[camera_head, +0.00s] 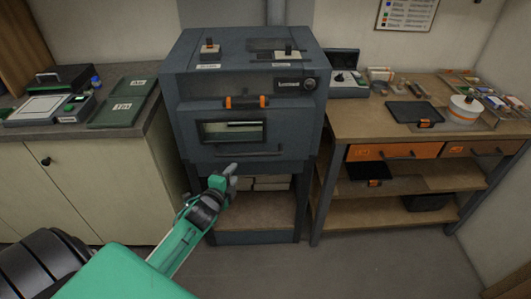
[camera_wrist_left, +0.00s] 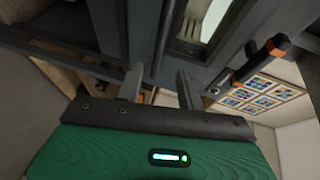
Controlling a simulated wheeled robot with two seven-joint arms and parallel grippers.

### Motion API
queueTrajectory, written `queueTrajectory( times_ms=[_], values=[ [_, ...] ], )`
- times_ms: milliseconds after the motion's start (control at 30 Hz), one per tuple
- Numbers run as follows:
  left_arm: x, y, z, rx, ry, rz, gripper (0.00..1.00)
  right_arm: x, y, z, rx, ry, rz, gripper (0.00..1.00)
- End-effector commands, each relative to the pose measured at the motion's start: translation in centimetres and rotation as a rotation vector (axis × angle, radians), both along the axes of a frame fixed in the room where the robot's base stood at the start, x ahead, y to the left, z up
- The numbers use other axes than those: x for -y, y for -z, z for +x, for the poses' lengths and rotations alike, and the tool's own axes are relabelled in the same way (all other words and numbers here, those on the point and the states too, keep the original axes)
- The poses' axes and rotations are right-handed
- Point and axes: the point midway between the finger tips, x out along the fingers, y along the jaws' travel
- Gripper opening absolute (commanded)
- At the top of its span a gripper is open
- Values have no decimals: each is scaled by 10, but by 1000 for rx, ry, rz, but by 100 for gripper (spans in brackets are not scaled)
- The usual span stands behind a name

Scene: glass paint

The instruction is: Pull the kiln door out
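The kiln (camera_head: 185,120) is a dark blue-grey box on a stand in the middle of the head view. Its front door has a small window (camera_head: 232,131), which also shows in the left wrist view (camera_wrist_left: 197,22). A black handle with orange ends (camera_head: 246,102) sits above the window; it also shows in the left wrist view (camera_wrist_left: 262,58). A thin dark bar (camera_head: 250,154) runs below the window. The door looks closed. My left gripper (camera_head: 231,171) is just below the door front, its fingers apart (camera_wrist_left: 160,84) and nothing visibly held. My right gripper is out of view.
A shelf with pale slabs (camera_head: 268,184) lies under the kiln. A cabinet with green boards (camera_head: 125,108) stands left. A wooden workbench (camera_head: 365,122) with orange drawers (camera_head: 400,151) stands right. The floor (camera_head: 380,260) in front is clear.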

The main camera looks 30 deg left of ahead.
Motion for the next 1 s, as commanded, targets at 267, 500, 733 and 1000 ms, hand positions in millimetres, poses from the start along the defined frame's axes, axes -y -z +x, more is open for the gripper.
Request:
queueTrajectory(
  times_ms=[267,500,733,1000],
  values=[
    [-5,2,30,3,0,1,38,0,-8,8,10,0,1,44],
    [-11,10,70,1,-1,-1,38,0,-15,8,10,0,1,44],
    [-16,17,105,1,0,-1,38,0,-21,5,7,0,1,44],
    [-20,23,129,0,0,-1,38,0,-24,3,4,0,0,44]
  ],
)
